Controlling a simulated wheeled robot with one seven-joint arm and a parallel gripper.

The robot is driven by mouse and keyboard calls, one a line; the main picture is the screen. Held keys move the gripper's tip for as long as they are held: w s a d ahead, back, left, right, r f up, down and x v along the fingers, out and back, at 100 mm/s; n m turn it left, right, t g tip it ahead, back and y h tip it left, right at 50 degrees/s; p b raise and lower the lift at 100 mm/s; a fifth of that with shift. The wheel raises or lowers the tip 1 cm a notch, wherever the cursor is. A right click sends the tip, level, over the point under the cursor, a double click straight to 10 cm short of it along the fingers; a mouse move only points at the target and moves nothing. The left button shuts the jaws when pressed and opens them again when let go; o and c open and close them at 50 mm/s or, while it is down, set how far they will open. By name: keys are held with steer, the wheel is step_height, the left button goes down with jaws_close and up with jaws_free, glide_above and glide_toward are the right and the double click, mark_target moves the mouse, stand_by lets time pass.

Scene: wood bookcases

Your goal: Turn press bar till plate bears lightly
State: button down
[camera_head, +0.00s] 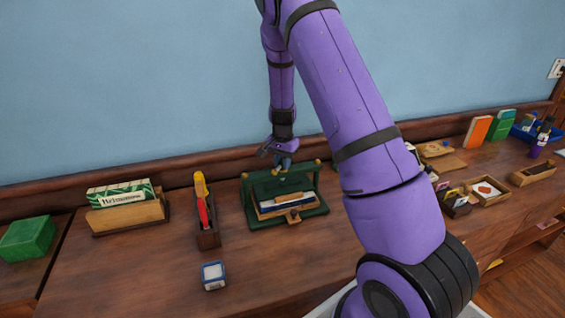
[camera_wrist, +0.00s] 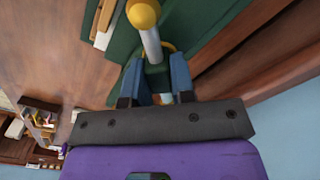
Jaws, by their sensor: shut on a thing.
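The green press (camera_head: 311,212) stands on the wooden bench top near the wall, with a stack of a book and wooden boards (camera_head: 288,204) in it. Its dark green plate (camera_head: 277,186) shows above the stack; whether they touch is unclear. My gripper (camera_head: 284,162) is over the top middle of the press. In the wrist view the blue fingers of my gripper (camera_wrist: 157,88) are shut on the press bar at its hub. The silvery press bar (camera_wrist: 152,46) ends in a yellow knob (camera_wrist: 143,14). The grip itself is partly hidden.
Left of the press stand a narrow holder (camera_head: 208,236) with red and yellow handles, a wooden file box (camera_head: 129,215) and a green block (camera_head: 28,238). A small blue-white box (camera_head: 213,275) lies in front. Several trays are at right. The bench front is mostly clear.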

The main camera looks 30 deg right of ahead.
steer(key=c, duration=1)
jaws_free()
steer(key=shift+o, duration=0.2)
step_height(320, 180, up, 11)
steer(key=shift+f, duration=0.1)
